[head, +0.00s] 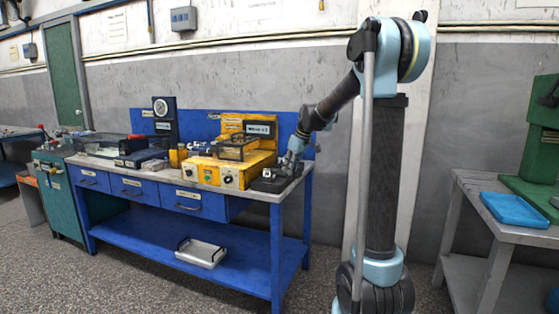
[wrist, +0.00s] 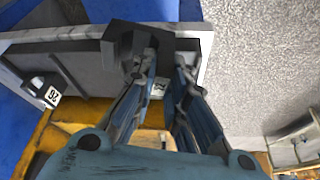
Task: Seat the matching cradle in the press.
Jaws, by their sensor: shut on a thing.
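My gripper (head: 293,161) is low over the right end of the blue workbench. In the wrist view its two fingers (wrist: 166,64) are shut on a dark grey block with a notched top, the cradle (wrist: 118,48). A small white tag shows between the fingers, too hidden to read. In the head view, dark blocks (head: 268,184) with a white label sit by the gripper; I cannot separate the held one. Another dark piece with a numbered white tag (wrist: 52,97) lies left in the wrist view. The green press (head: 540,135) stands on the right-hand table.
A yellow test unit (head: 215,171) stands left of my gripper on the workbench (head: 245,193). A blue panel and gauge post (head: 165,120) rise behind. A metal tray (head: 200,252) lies on the lower shelf. A blue pad (head: 514,210) lies before the press. Floor shows between the tables.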

